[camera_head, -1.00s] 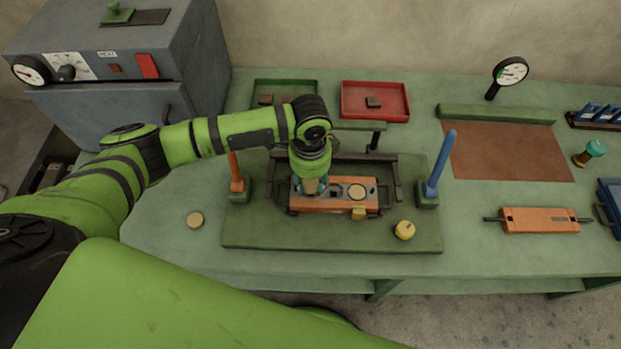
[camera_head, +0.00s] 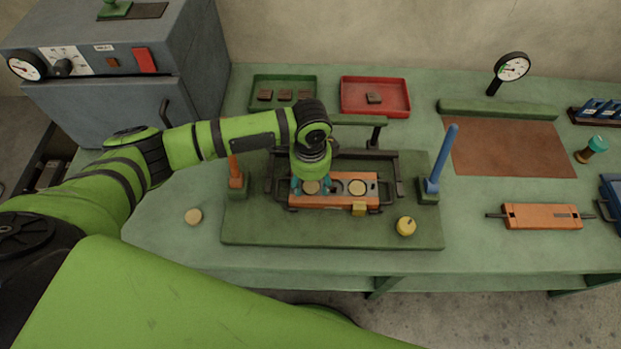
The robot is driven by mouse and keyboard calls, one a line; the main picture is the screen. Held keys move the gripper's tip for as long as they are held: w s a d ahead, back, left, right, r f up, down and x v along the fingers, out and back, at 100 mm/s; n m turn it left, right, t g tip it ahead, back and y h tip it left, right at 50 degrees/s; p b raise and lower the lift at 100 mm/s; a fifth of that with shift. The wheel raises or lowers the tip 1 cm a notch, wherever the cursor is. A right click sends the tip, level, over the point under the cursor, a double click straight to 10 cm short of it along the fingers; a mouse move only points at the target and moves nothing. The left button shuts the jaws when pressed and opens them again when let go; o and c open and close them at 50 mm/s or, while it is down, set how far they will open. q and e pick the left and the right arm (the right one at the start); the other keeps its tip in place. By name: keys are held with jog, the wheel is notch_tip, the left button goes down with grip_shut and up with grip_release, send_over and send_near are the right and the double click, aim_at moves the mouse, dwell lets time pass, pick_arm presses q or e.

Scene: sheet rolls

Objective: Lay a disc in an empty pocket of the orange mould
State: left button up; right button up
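The orange mould (camera_head: 345,203) lies in a dark frame on the green base plate (camera_head: 300,232). A tan disc (camera_head: 357,188) lies in its right pocket, and a dark opening shows near its middle. Another tan disc (camera_head: 311,187) lies flat at the mould's left pocket. My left gripper (camera_head: 311,189) points down over this disc, its teal fingers spread on either side with gaps, so it looks open. A further tan disc (camera_head: 193,216) lies on the table to the left. My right gripper is not in view.
An orange post (camera_head: 236,174) and a blue post (camera_head: 441,160) flank the mould. Green (camera_head: 284,79) and red (camera_head: 375,84) trays stand behind. An orange plate (camera_head: 541,217) lies at right.

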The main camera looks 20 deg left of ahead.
pick_arm(q)
jog(key=shift+w+a, duration=0.1)
jog(key=shift+r, duration=0.15)
notch_tip(320, 180, up, 12)
dwell(0.6)
jog(key=shift+f, duration=0.25)
dwell(0.5)
